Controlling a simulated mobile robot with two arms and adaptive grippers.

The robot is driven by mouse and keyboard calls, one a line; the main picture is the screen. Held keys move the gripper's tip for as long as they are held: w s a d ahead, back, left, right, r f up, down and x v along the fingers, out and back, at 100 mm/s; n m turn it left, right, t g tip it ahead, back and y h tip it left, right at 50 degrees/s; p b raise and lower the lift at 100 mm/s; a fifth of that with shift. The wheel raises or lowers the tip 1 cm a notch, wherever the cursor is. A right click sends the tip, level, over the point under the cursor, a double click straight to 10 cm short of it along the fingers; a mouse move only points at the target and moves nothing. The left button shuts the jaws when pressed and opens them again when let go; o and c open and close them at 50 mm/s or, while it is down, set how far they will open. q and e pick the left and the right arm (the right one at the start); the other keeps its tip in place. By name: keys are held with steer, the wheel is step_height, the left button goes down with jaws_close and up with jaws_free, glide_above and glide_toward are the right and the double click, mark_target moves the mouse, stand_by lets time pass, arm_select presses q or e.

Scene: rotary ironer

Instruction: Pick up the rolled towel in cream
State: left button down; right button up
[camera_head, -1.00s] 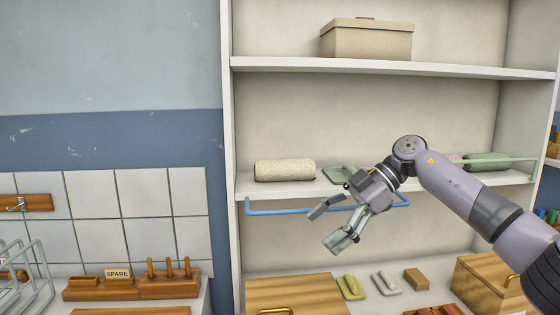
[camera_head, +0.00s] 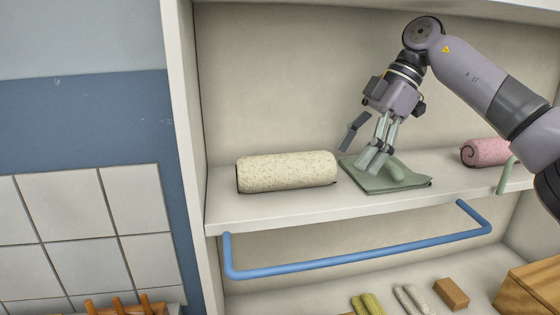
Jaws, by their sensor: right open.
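The cream rolled towel (camera_head: 286,171) lies on its side on the left part of the middle shelf, its long side facing me. My right gripper (camera_head: 362,152) is open and empty. It hangs fingers down to the right of the towel, in front of or above a folded green cloth (camera_head: 405,183). One finger shows near the towel's right end, apart from it in the picture; the other fingers overlap the green cloth. I cannot tell whether they touch it. My left gripper is not in view.
A blue rail (camera_head: 360,257) runs along below the front of the shelf (camera_head: 300,208). A pink rolled towel (camera_head: 486,152) lies farther right, partly behind my arm. The shelf's upright (camera_head: 185,120) stands left of the cream towel.

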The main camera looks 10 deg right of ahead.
mark_target(296, 155)
steer(key=shift+w+a, duration=0.1)
steer(key=shift+w, duration=0.1)
steer(key=shift+a+r, duration=0.1)
steer(key=shift+a, duration=0.3)
steer(key=a, duration=0.2)
steer(key=a+p, duration=0.1)
steer(key=a, duration=0.4)
steer(key=shift+s+a+r+p, duration=0.1)
steer(key=shift+s+a+p, duration=0.15)
steer(key=shift+s+p, duration=0.1)
steer(key=shift+w+a, duration=0.1)
steer(key=shift+a, duration=0.35)
steer(key=shift+a+p, duration=0.45)
steer(key=shift+a, duration=0.65)
steer(key=shift+a+p+x, duration=0.25)
steer(key=shift+p+x, duration=0.3)
steer(key=shift+x, duration=0.65)
steer(key=shift+a, duration=0.15)
steer(key=shift+f, duration=0.35)
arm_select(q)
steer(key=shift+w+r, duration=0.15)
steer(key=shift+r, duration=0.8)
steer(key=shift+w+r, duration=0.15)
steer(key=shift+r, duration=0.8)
arm_select(e)
steer(key=shift+r, duration=0.1)
steer(key=c, duration=1.3)
